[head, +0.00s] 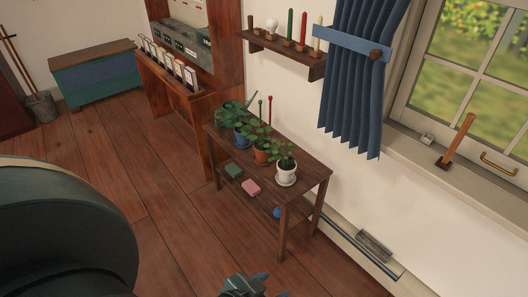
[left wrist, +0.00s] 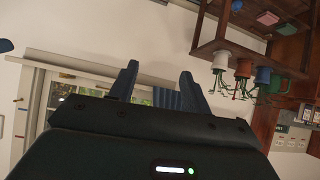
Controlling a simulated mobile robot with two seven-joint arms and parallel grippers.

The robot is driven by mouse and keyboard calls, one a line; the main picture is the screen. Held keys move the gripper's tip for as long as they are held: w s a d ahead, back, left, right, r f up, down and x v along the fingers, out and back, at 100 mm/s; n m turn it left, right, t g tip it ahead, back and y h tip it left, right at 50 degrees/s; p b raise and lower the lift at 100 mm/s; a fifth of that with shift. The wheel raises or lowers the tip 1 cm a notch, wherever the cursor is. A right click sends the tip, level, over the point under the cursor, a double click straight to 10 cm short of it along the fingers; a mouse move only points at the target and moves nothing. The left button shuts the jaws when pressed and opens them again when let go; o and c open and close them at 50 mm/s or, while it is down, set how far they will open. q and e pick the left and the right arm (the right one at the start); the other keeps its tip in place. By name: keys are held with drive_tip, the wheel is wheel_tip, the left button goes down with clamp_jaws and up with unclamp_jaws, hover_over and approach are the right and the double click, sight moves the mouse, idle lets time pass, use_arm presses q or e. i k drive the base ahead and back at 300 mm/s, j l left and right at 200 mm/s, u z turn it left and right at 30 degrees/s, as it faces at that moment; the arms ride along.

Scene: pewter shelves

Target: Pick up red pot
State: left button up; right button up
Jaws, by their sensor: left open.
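The red pot (head: 262,156) is terracotta-coloured with a leafy plant. It stands upright on the top of a dark wooden table (head: 312,170), between a blue pot (head: 241,139) and a white pot (head: 286,178). The left wrist view is upside down and shows the red pot (left wrist: 243,69) at the upper right. My left gripper (head: 266,285) is at the bottom edge of the head view, in front of the table and apart from the pots. In the left wrist view its fingers (left wrist: 158,88) are spread with nothing between them. My right gripper is not in view.
A green block (head: 233,171) and a pink block (head: 251,187) lie on the table's lower shelf. A wall shelf (head: 285,52) with candles hangs above the table. A blue curtain (head: 352,95) hangs to its right. The wooden floor in front is clear.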

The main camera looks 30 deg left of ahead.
sight(261, 158)
drive_tip(key=i+j+z, duration=0.2)
drive_tip(key=j, duration=0.7)
drive_tip(key=j+z, duration=0.2)
drive_tip(key=j, duration=0.7)
drive_tip(key=i+j, duration=0.2)
drive_tip(key=i, duration=0.25)
drive_tip(key=i+j+z, duration=0.1)
drive_tip(key=i, duration=0.3)
drive_tip(key=j, duration=0.1)
